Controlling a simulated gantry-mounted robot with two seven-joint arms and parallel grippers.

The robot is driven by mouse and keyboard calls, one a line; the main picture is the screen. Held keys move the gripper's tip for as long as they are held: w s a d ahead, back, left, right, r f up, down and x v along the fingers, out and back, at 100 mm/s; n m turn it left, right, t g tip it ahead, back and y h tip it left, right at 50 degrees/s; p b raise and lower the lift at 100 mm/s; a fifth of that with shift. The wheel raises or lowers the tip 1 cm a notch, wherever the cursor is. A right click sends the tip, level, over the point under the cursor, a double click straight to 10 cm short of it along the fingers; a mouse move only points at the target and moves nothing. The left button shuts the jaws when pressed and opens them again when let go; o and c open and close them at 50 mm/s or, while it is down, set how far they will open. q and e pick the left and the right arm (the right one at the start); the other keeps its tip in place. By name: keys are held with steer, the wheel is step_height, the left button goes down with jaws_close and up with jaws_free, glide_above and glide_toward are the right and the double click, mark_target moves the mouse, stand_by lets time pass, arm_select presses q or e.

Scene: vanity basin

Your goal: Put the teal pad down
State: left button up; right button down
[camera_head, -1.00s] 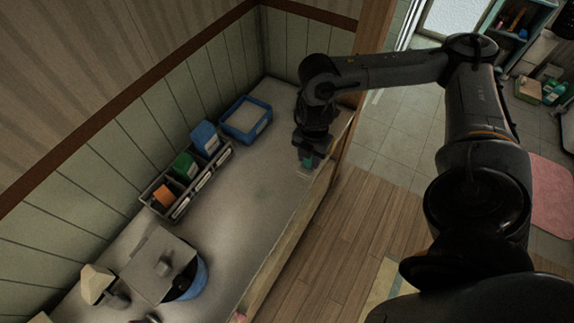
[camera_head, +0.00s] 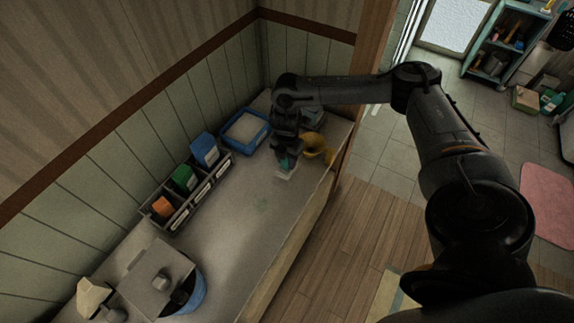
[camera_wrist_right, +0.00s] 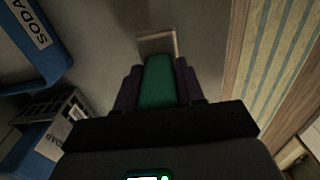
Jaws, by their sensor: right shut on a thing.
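The teal pad (camera_wrist_right: 158,82) is held between the dark fingers of my right gripper (camera_wrist_right: 160,88), which is shut on it. In the head view the teal pad (camera_head: 286,163) shows small beneath my right gripper (camera_head: 286,157), over the right part of the counter. A pale, flat square (camera_head: 285,174) lies on the counter just by the pad's lower end; it also shows in the right wrist view (camera_wrist_right: 157,38). I cannot tell whether the pad touches the square or the counter. My left gripper is not in view.
A blue tray (camera_head: 228,138) with pale contents stands left of the gripper. A grey organizer (camera_head: 177,220) holds orange, green and blue items. A yellow object (camera_head: 322,152) stands close right of the gripper. A grey-lidded blue container (camera_head: 196,299) is lower left. The mid-counter is clear.

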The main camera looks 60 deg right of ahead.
mark_target(287, 166)
step_height(287, 166, down, 4)
steer(key=shift+r, duration=0.2)
steer(key=shift+f, duration=0.15)
steer(key=shift+f, duration=0.1)
steer(key=c, duration=0.7)
jaws_free()
